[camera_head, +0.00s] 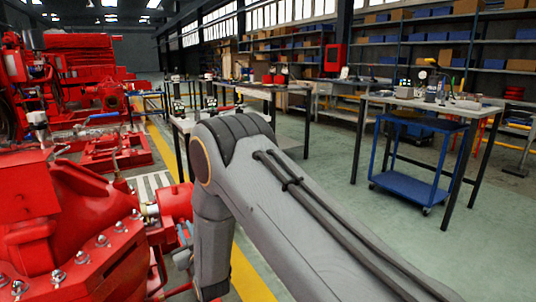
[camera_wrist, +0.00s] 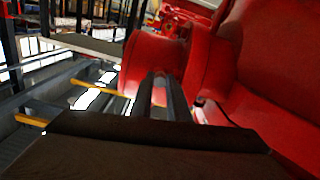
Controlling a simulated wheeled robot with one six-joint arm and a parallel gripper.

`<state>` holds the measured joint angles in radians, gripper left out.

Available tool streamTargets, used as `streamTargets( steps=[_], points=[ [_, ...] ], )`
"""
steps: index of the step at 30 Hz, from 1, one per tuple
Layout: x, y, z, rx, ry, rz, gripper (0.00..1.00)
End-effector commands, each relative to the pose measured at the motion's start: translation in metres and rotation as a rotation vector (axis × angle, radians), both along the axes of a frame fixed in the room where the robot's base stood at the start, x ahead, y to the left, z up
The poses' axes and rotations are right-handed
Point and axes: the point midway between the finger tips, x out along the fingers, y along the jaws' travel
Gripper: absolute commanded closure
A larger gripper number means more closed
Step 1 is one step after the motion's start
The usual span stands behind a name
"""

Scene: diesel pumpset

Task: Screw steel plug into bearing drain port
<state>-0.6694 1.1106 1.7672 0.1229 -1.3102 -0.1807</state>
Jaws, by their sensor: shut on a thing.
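In the wrist view, the two dark fingers of my gripper (camera_wrist: 152,92) are close together and point at red pump parts. A rounded red housing (camera_wrist: 150,58) lies just beyond the fingers; a red cylindrical housing (camera_head: 178,203) also shows beside my arm in the head view. I cannot make out the bearing drain port in either view, nor whether the plug touches it. In the head view my gripper is hidden behind my forearm.
A large red casing with bolts (camera_head: 70,235) fills the lower left. A big red surface (camera_wrist: 285,70) stands close on the right of my fingers. Workbenches (camera_head: 430,105), a blue cart (camera_head: 420,190) and shelves stand behind. Green floor is free at the right.

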Motion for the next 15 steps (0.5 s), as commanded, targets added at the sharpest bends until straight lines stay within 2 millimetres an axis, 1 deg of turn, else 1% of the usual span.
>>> streamTargets(
  steps=[4,8,15],
  points=[
    [0.0008,0.0002,0.0013,0.185,0.11,0.0,1.0],
    [0.0008,0.0002,0.0014,0.218,0.13,0.0,1.0],
    [0.0008,0.0002,0.0016,0.41,0.248,0.0,1.0]
  ],
)
